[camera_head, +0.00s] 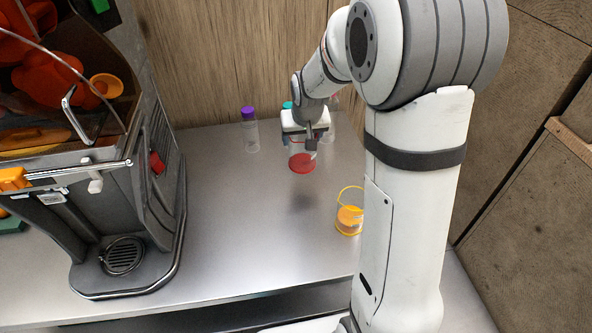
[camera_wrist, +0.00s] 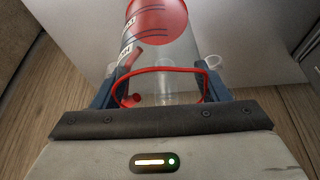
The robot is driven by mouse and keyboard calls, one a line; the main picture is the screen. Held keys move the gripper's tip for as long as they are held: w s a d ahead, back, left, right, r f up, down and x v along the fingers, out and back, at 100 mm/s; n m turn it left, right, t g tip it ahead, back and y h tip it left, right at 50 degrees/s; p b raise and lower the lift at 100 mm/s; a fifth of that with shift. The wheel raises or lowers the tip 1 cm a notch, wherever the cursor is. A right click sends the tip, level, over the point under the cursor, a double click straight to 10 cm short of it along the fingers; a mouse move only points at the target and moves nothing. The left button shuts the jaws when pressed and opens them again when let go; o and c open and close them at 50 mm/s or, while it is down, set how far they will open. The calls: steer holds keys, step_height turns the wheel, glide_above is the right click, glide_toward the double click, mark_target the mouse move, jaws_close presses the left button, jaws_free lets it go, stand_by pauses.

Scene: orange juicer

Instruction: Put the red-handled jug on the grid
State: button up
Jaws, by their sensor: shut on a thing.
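The red-handled jug (camera_head: 302,161) is clear, with a red rim and a red bottom. My gripper (camera_head: 306,137) is shut on it near the rim, over the back middle of the counter. A soft shadow lies apart below the jug, so it appears held above the counter, about upright. In the wrist view the jug (camera_wrist: 160,55) sits between the two fingers of my gripper (camera_wrist: 160,88), its red rim nearest the camera. Its handle is partly hidden by the left finger. The grid (camera_head: 123,255) is a round dark grate on the juicer's base at the left, with nothing on it.
The juicer (camera_head: 95,215) stands at the left. A yellow jug (camera_head: 350,213) with orange contents stands right of centre, beside my arm. A purple-capped bottle (camera_head: 250,130) stands behind left of my gripper; a teal-capped one is mostly hidden. The counter (camera_head: 235,225) between jug and juicer is clear.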

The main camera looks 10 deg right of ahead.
mark_target(301, 162)
step_height(301, 162, down, 9)
steer(key=shift+a+b, duration=0.1)
steer(key=shift+b, duration=0.35)
steer(key=shift+f, duration=0.2)
steer(key=o, duration=1)
steer(key=shift+o, duration=0.2)
steer(key=shift+r, duration=0.1)
